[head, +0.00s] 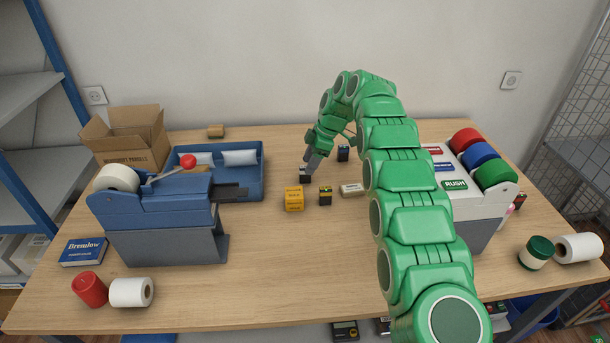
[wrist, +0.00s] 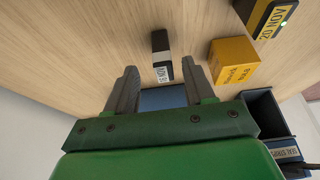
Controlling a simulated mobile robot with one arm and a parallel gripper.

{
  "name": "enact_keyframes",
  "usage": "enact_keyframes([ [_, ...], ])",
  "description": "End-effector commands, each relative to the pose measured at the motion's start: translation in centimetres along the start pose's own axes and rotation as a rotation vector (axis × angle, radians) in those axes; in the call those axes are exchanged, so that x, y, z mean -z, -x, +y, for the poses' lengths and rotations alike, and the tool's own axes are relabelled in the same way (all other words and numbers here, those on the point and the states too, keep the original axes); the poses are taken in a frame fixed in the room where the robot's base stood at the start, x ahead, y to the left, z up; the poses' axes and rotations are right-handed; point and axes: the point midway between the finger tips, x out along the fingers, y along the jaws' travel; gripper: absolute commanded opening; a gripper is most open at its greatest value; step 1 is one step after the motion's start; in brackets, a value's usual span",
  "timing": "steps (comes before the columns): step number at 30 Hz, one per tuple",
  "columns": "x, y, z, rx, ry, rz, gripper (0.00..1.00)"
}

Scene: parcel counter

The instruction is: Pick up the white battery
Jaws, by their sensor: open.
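A small black block with a white label band (wrist: 162,57) stands on the table, the battery nearest my gripper. It also shows in the head view (head: 304,175), partly hidden by the fingers. My gripper (wrist: 160,75) is open and empty, its two fingers on either side of the line to this block, just short of it. In the head view my gripper (head: 312,163) reaches down over it. A pale, cream-white block (head: 352,190) lies to the right, and a dark block (head: 343,153) stands behind; which of these is the white battery I cannot tell for certain.
A yellow box (head: 293,199) and a black block with a yellow label (head: 325,195) stand close in front. The blue tray (head: 262,172) is to the left. The front middle of the table is clear.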

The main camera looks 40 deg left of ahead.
Motion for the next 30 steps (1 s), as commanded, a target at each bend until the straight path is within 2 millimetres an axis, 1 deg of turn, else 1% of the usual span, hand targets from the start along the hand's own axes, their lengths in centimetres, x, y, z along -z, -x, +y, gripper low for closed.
enact_keyframes([
  [5, 0.1, -1.2, -0.2, 0.001, 0.000, 0.000, 0.53],
  [9, -0.1, -2.8, -0.5, 0.004, -0.001, 0.000, 0.53],
  [13, -0.1, -4.4, -0.4, 0.000, -0.001, 0.000, 0.53],
  [16, -0.1, -4.9, -0.4, -0.001, -0.001, -0.001, 0.53],
  [21, -0.1, -4.9, -0.4, -0.001, -0.001, -0.001, 0.53],
  [22, -0.1, -4.9, -0.4, -0.001, -0.001, -0.001, 0.52],
  [23, -0.1, -4.9, -0.4, -0.001, -0.001, -0.001, 0.47],
  [30, -0.2, -4.9, -0.4, 0.000, -0.001, -0.001, 0.10],
])
